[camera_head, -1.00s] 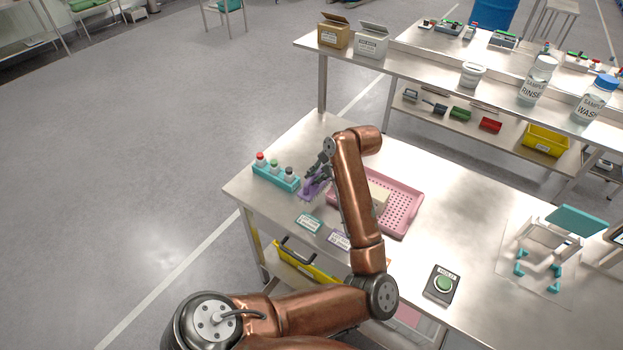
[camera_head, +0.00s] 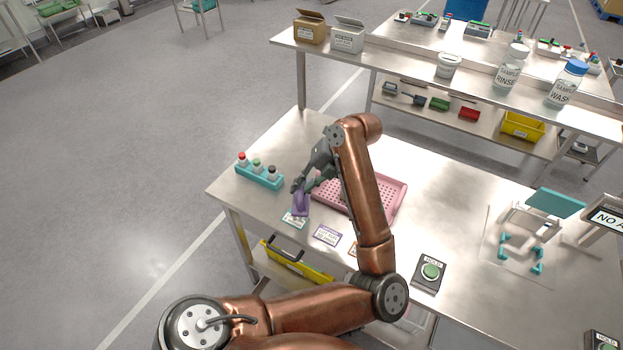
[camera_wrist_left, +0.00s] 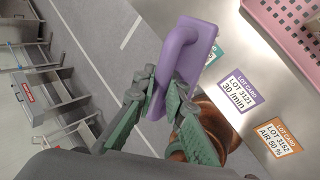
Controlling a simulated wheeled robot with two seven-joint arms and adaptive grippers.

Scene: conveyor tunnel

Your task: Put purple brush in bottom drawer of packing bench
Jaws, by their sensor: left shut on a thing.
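My left gripper (camera_head: 304,187) is shut on the purple brush (camera_head: 300,204). It holds the brush over the front part of the near steel table, by the teal lot card. In the left wrist view the gripper's green-grey fingers (camera_wrist_left: 158,92) close on the brush (camera_wrist_left: 184,62), which has a flat purple back and a looped handle. The brush appears tilted, and its bristles do not show. My right gripper is not in view.
A pink perforated tray (camera_head: 392,205) lies behind my left arm. A teal rack (camera_head: 259,177) with several bottles stands left of the brush. A yellow bin (camera_head: 297,262) is below. Open floor lies left.

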